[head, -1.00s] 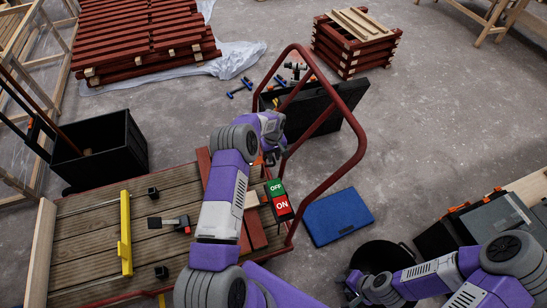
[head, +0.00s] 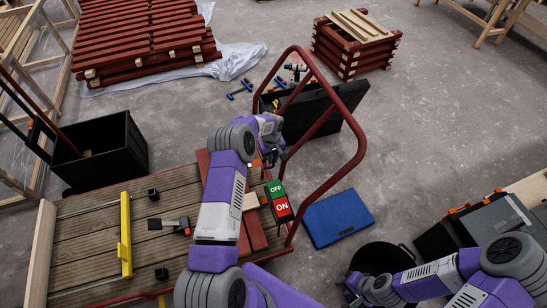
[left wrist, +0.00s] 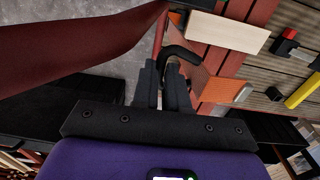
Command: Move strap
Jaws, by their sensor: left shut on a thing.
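An orange strap (left wrist: 215,88) with a black curved hook-like end (left wrist: 180,54) is in the left wrist view, in front of red battens. My left gripper (left wrist: 165,72) is shut on the black end. In the head view my left gripper (head: 270,156) is above the wooden platform's right end, beside the red tube handle. Only a bit of orange (head: 257,163) shows there; my arm hides most of the strap. My right gripper (head: 354,284) is at the bottom, beside a black bucket (head: 382,258); its fingers are too small to judge.
The cart's red tube handle (head: 357,140) rises close to my left gripper. A blue case (head: 338,217) lies on the floor.

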